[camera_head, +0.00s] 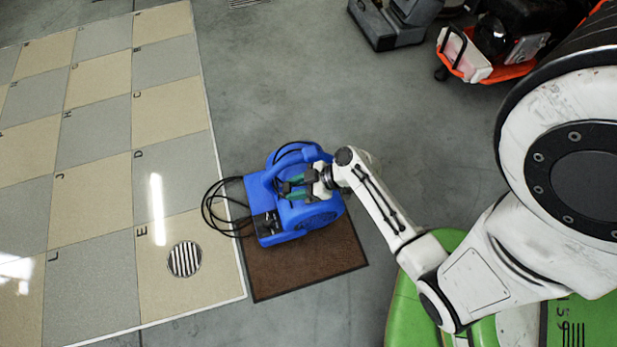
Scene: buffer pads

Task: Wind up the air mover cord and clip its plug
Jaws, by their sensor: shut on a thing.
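The blue air mover (259,196) sits on a brown mat in the middle of the head view. Its black cord (208,208) hangs in loose loops off the mover's left side, over the edge of the checkered floor. Another black stretch of cord arcs over the mover's top. My gripper (292,188), with green fingers, is over the mover's upper side. It is shut on a small dark thing that looks like part of the cord; the fingers hide most of it. I cannot make out the plug or its clip.
The brown mat (300,272) lies bare in front of the mover. Beige and grey floor tiles (90,200) with a round drain (184,259) are at left. Grey machine (388,25) and orange-and-black equipment (490,55) stand at the upper right. Grey floor between is clear.

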